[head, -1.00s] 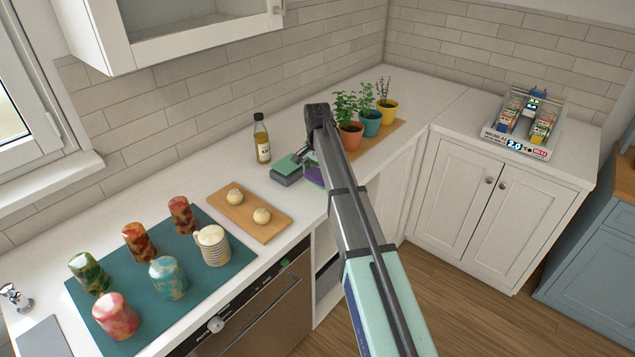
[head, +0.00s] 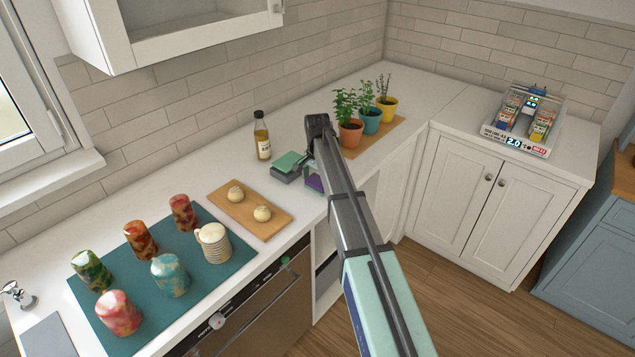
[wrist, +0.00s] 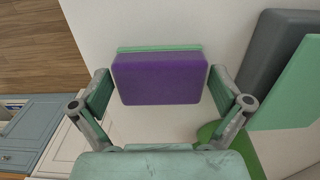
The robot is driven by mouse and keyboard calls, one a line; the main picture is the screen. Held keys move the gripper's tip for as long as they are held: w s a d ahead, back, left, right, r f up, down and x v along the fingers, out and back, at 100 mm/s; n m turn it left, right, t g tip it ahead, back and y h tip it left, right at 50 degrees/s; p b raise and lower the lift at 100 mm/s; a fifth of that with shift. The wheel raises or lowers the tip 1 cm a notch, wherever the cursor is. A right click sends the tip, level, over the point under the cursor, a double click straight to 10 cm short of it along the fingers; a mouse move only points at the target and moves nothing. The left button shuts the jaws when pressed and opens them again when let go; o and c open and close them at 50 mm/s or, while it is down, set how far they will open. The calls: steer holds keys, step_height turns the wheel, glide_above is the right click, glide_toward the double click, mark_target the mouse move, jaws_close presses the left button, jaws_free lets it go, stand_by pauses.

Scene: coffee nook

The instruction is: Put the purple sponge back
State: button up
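The purple sponge (wrist: 160,80) has a green layer along its far edge and lies on the white counter. In the head view it shows in part (head: 313,184) beside my arm. My gripper (wrist: 160,92) is open, with one finger on the left and one on the right of the sponge. Small gaps seem to remain between fingers and sponge. In the head view the arm hides most of the gripper.
A grey block (wrist: 272,55) and a green slab (wrist: 295,95) lie right of the sponge in the wrist view. An oil bottle (head: 262,137) stands behind. Potted herbs stand on a wooden board (head: 380,135) to the right. A cutting board (head: 270,226) is to the left.

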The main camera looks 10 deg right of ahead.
mark_target(317, 180)
steer(key=shift+r, duration=0.1)
step_height(317, 180, up, 12)
steer(key=b, duration=0.3)
stand_by(0.3)
